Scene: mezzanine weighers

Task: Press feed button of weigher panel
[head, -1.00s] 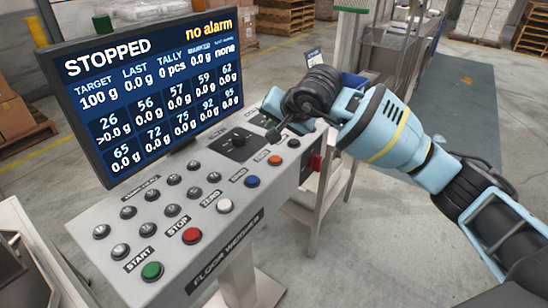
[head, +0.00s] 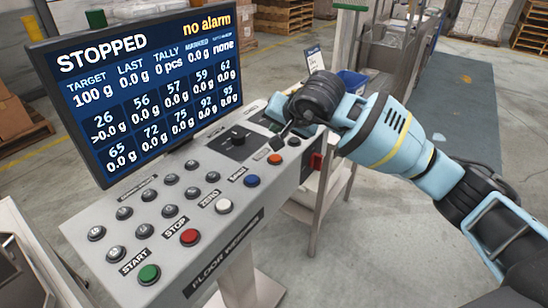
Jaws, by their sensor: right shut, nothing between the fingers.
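The weigher panel (head: 215,243) is a grey sloping console with a row of coloured buttons along its front. They are a green START (head: 149,274), a red STOP (head: 189,237), a white ZERO (head: 223,206), a blue button (head: 252,181), an orange button (head: 275,159) and a black button (head: 294,141). I cannot read a FEED label; the small labels by the blue and orange buttons are too small or partly hidden. My right gripper (head: 279,142) is shut and empty, its tip pointing down just behind the orange button, seemingly apart from it. My left gripper is out of view.
A screen (head: 150,85) reading STOPPED and "no alarm" stands behind the panel. A black knob (head: 238,139) and several dark keys (head: 147,210) sit on the panel's top. A steel-legged stand with a blue bin (head: 352,84) is behind my right arm.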

